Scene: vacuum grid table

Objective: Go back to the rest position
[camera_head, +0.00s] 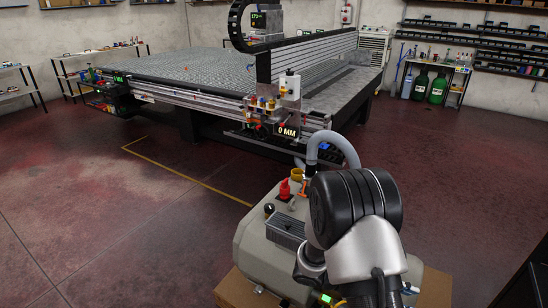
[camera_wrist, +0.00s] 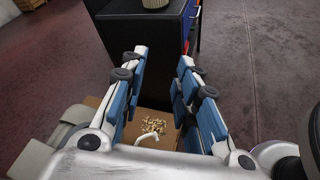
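My gripper (camera_wrist: 162,62) shows in the wrist view with its two blue-padded fingers spread apart. Nothing is held between them. Below and between the fingers are a brown surface (camera_wrist: 165,116) and a small pile of brass-coloured pieces (camera_wrist: 153,126). A pale curved piece (camera_wrist: 147,139) lies by the pile, partly hidden by the gripper body. In the head view my arm is raised at the lower right, and my gripper is hidden or out of the picture.
A grey pump-like machine (camera_head: 262,262) with a red fitting (camera_head: 284,189) and grey hose (camera_head: 335,140) stands close to my arm. The grid table (camera_head: 200,68) is behind it. A black cabinet (camera_wrist: 145,38) stands beyond my fingers. Open floor (camera_head: 100,215) lies left.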

